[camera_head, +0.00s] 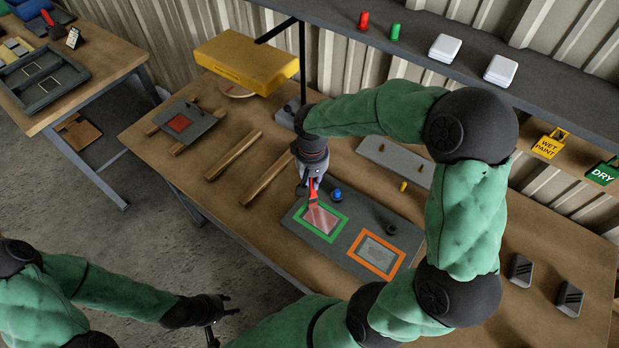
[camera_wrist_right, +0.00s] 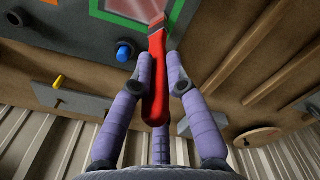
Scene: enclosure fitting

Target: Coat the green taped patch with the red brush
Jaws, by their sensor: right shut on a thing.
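My right gripper (camera_head: 312,180) is shut on the red brush (camera_wrist_right: 157,75), whose handle lies between the fingers in the right wrist view. In the head view the brush (camera_head: 312,191) reaches down to the green taped patch (camera_head: 303,230) on a dark grey panel (camera_head: 348,264). The inside of the green frame (camera_head: 320,219) looks reddish-pink. The bristle tip's contact with the panel is hard to tell. Beside it on the panel, an orange taped patch (camera_head: 356,267) has a grey inside. My left gripper (camera_head: 222,318) is empty and open, low at the left, away from the bench.
Behind are a grey plate (camera_head: 393,161), a yellow box (camera_head: 246,62) and a black post. WET PAINT (camera_head: 549,146) and DRY (camera_head: 604,172) signs hang right.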

